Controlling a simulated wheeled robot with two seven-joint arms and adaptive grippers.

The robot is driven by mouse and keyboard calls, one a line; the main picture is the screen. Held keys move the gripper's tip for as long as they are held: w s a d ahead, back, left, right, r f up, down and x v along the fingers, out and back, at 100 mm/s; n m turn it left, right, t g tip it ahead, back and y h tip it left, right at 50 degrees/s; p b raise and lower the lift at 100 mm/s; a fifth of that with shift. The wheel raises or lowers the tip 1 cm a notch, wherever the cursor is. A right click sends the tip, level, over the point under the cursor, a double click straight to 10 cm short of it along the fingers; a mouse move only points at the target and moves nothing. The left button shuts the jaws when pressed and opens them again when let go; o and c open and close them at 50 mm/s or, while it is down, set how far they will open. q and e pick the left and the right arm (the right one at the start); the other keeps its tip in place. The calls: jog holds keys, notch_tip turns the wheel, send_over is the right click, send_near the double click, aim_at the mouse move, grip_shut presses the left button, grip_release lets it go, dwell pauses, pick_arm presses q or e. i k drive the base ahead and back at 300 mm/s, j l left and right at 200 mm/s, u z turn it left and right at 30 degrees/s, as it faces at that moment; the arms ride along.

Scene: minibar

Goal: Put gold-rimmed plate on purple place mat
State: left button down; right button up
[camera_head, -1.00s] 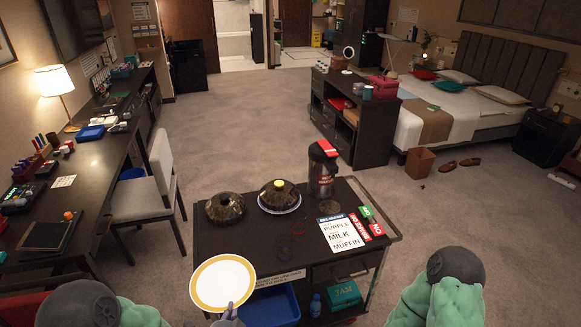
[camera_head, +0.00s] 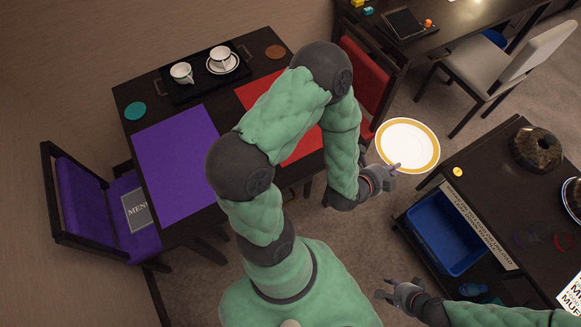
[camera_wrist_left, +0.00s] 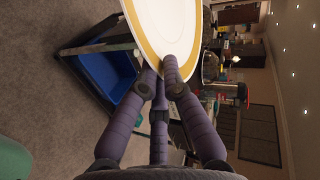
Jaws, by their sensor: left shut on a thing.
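The white gold-rimmed plate (camera_head: 407,145) is held in the air by my left gripper (camera_head: 390,173), between the dining table and the cart. The left gripper is shut on the plate's near rim; the plate also shows in the left wrist view (camera_wrist_left: 190,25), cut off at the top. The purple place mat (camera_head: 175,165) lies bare on the left part of the dark dining table (camera_head: 125,97), well to the left of the plate. My right gripper (camera_head: 383,289) is low, by the cart's near end, with its fingers apart and nothing seen between them.
A red mat (camera_head: 258,95), partly hidden by my left arm, lies beside the purple one. A black tray (camera_head: 180,88) with two white cups is at the table's back. A red chair (camera_head: 367,80) and the cart (camera_head: 490,165) flank the plate. A purple chair (camera_head: 85,205) holds a menu.

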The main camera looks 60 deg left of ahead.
aim_at(194, 177)
jog(key=u, duration=1.9)
jog(key=k+l+u, duration=0.2)
jog(key=l+u, duration=0.15)
jog(key=k+l+u, duration=0.55)
jog(key=u, duration=0.15)
jog(key=l, duration=0.1)
